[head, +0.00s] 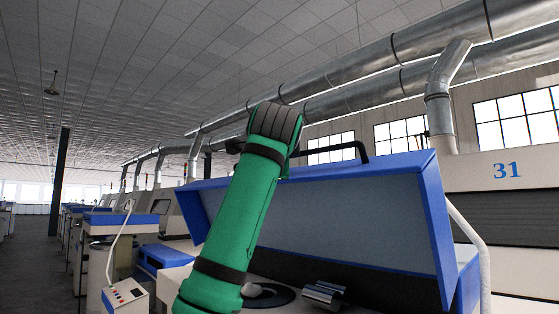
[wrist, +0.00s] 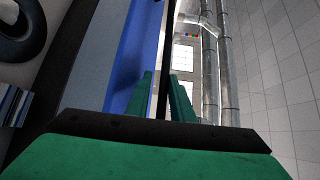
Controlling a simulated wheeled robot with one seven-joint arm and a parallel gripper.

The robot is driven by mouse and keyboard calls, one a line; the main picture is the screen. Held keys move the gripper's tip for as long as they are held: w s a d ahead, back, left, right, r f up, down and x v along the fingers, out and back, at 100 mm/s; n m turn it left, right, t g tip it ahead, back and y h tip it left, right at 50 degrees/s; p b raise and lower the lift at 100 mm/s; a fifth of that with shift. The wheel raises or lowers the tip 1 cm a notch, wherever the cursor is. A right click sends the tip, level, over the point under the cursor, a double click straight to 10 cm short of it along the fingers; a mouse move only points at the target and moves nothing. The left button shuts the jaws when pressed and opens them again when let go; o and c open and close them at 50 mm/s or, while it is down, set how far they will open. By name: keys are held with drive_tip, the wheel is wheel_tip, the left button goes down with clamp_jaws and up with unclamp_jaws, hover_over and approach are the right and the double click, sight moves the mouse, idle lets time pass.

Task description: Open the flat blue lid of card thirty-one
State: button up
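The flat blue lid (head: 345,215) of card 31 stands raised and tilted in the head view, its grey inner face toward me. In the wrist view its blue edge (wrist: 130,55) runs along the left of the fingers. A black bar handle (head: 345,148) rises from the lid's top edge. In the wrist view the bar (wrist: 168,50) passes between the two green fingers of my gripper (wrist: 161,74). The fingers stand apart, with a gap beside the bar on the left. In the head view my arm hides the fingers and part of the lid.
The number 31 (head: 507,170) is on the pale machine panel at right. A bent white pipe (head: 475,240) stands beside the lid. A metal part (head: 325,293) and a dark round part lie below the lid. A control box (head: 125,295) is at left; the aisle at far left is clear.

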drive_tip(key=s, duration=1)
drive_tip(key=shift+s+a, duration=0.2)
drive_tip(key=shift+s, duration=0.2)
drive_tip(key=shift+r, duration=0.1)
